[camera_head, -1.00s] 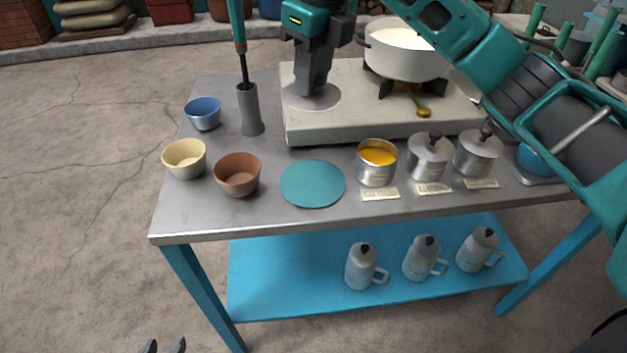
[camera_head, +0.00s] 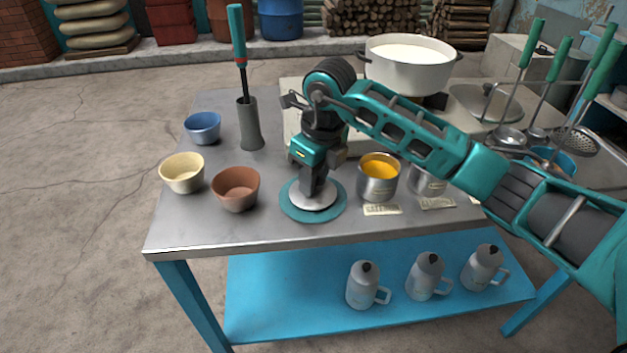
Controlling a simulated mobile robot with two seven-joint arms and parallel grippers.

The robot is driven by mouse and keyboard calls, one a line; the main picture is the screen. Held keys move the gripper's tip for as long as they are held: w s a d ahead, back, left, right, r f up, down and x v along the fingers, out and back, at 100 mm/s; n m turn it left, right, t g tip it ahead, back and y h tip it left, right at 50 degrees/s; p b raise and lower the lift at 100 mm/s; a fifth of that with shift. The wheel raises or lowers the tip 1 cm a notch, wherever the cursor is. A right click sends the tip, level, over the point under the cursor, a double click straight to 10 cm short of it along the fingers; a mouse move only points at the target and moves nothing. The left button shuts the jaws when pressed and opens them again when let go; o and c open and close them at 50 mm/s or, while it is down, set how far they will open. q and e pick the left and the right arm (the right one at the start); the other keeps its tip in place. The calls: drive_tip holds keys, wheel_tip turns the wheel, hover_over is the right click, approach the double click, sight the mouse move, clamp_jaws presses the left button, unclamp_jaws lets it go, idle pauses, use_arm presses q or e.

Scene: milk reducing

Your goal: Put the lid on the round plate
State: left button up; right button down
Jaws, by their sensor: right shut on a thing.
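The round plate (camera_head: 336,211) is a flat teal disc near the front of the metal table. The lid (camera_head: 301,197), a grey metal disc, is over the middle of the plate and looks flat and level. The teal rim shows all around it; I cannot tell whether the lid touches the plate. My right gripper (camera_head: 314,187) points down from above and is shut on the lid's top, hiding its knob. My left gripper is not in view.
An open tin with yellow contents (camera_head: 378,185) stands close right of the plate. A brown bowl (camera_head: 236,190) is close left, with cream (camera_head: 182,175) and blue (camera_head: 203,127) bowls beyond. A white pot (camera_head: 410,70) is behind. My right arm partly covers the other tins.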

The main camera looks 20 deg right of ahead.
sight(321, 194)
drive_tip(key=shift+f, duration=0.4)
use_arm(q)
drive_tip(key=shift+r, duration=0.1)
use_arm(e)
drive_tip(key=shift+f, duration=0.15)
drive_tip(key=c, duration=1.2)
unclamp_jaws()
drive_tip(key=shift+c, duration=0.2)
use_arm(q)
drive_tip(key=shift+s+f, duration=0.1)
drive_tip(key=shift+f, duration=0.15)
use_arm(e)
drive_tip(key=o, duration=0.3)
drive_tip(key=shift+o, duration=0.2)
drive_tip(key=shift+r, duration=0.3)
use_arm(q)
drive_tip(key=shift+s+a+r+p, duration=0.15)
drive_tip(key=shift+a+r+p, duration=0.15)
drive_tip(key=shift+p, duration=0.45)
use_arm(e)
wheel_tip(321, 194, up, 12)
drive_tip(key=s, duration=0.1)
drive_tip(key=shift+s+d+f, duration=0.15)
drive_tip(key=shift+s+d, duration=0.15)
drive_tip(key=shift+d, duration=0.15)
